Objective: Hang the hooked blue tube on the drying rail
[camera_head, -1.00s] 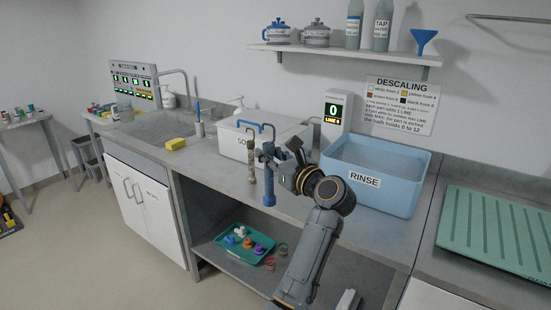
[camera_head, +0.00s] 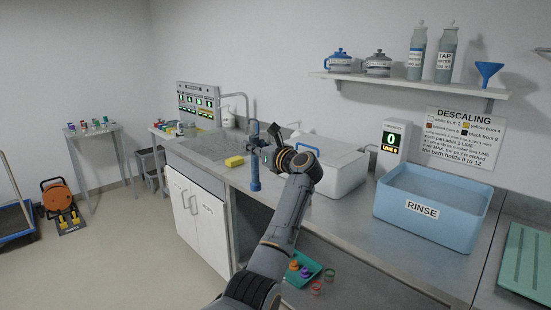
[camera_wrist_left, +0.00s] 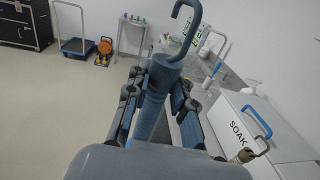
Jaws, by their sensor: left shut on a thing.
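The hooked blue tube (camera_head: 255,172) is held upright in my left gripper (camera_head: 264,158), in front of the counter edge near the sink. In the left wrist view the tube (camera_wrist_left: 150,112) runs between the shut fingers (camera_wrist_left: 155,100), and its open hook (camera_wrist_left: 186,22) stands above them, free of any support. A thin grey bar (camera_head: 543,50) shows at the far right edge of the head view; I cannot tell whether it is the drying rail. My right gripper is not in view.
The white SOAK box (camera_head: 340,178) and the blue RINSE tub (camera_head: 430,218) stand on the counter to the right. A brass hooked piece (camera_wrist_left: 247,155) is at the SOAK box's edge. A yellow sponge (camera_head: 234,161) lies near the sink.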

